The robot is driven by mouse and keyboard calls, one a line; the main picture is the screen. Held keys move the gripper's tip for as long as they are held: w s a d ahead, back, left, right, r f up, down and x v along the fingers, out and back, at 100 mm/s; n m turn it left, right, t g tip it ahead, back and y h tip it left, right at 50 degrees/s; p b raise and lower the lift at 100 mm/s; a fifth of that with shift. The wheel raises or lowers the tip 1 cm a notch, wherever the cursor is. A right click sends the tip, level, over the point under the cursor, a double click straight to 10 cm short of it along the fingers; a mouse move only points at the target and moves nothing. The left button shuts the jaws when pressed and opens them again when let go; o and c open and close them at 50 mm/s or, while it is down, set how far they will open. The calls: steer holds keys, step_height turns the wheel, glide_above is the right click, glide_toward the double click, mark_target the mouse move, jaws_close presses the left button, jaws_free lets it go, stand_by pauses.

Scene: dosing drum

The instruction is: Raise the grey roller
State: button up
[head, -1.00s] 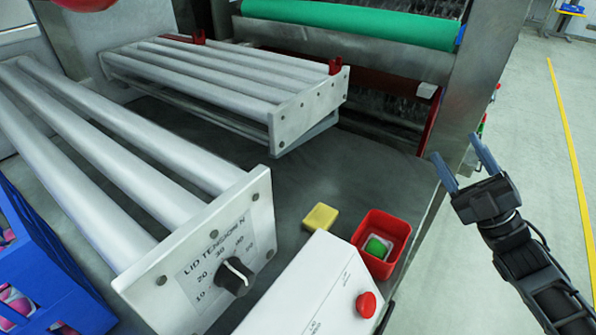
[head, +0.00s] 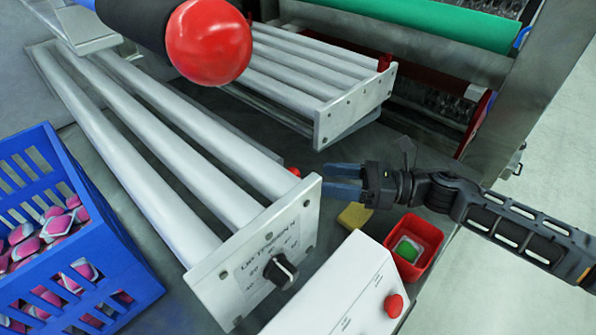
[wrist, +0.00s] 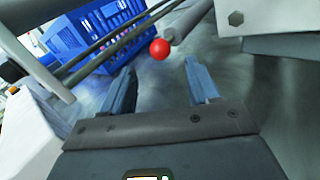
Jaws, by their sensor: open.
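My gripper (head: 326,180) is open and empty in the head view, its blue fingers pointing left beside the end plate of the near roller frame. A small red ball (head: 294,172) shows just past the fingertips at that plate's edge. In the wrist view the red ball (wrist: 160,48) sits at the end of a grey bar (wrist: 190,21), ahead of and between my open fingers (wrist: 160,68), apart from them. This bar may be the grey roller; I cannot tell. Several silver-grey rollers (head: 185,150) lie in the near frame. Most of the balled bar is hidden in the head view.
A blue crate (head: 115,265) of pink-and-white pieces stands left. A white box with a red button (head: 393,306), a red tray (head: 429,264) with a green button and a yellow block (head: 354,216) lie below my gripper. A large red knob (head: 208,42) hangs at the top.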

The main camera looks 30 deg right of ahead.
steer(key=shift+p+x, duration=1.1)
steer(key=shift+x, duration=2.55)
jaws_close()
